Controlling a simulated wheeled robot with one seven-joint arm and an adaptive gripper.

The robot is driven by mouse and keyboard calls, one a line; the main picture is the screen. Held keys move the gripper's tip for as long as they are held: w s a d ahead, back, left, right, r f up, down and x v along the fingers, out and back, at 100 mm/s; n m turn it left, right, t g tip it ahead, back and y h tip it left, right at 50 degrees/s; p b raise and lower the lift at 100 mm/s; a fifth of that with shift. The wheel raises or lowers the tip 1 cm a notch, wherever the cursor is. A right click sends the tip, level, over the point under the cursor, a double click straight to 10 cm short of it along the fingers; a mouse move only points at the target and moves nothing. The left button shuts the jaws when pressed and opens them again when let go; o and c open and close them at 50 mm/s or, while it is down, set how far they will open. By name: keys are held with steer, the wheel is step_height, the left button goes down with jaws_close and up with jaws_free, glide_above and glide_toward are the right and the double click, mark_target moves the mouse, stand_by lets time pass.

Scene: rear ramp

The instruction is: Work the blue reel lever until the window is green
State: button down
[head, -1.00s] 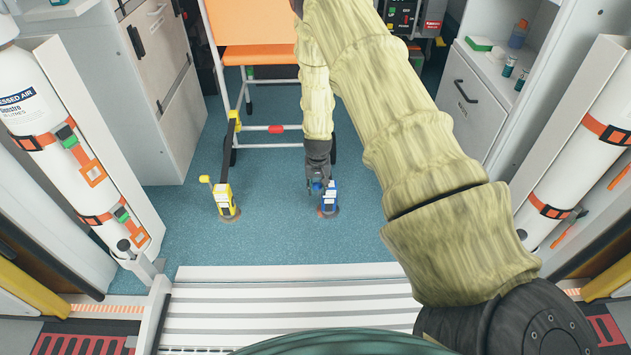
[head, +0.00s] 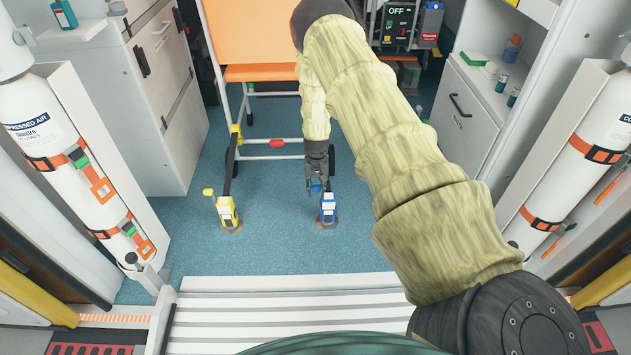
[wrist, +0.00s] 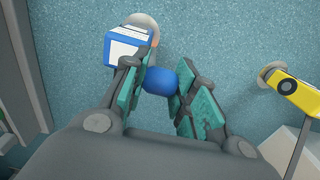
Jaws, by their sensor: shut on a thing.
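The blue reel (head: 328,209) stands on the teal floor beyond the ramp; it also shows at the top of the wrist view (wrist: 128,48), with a white panel. The blue knob of its lever (wrist: 160,80) is between my two finger pads in the wrist view. My gripper (wrist: 160,92) is shut on that knob. In the head view my gripper (head: 317,187) is just behind and above the reel body. The colour of the reel's window cannot be made out in either view.
A yellow reel (head: 228,212) with its own lever and strap stands to the left. A wheeled orange chair (head: 262,73) is behind. White cabinets and air cylinders line both sides. The ribbed ramp (head: 290,312) is in front, with bare floor between.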

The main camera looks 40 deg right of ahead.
steer(key=shift+w, duration=0.1)
stand_by(0.3)
steer(key=c, duration=1.1)
jaws_free()
step_height(320, 180, up, 12)
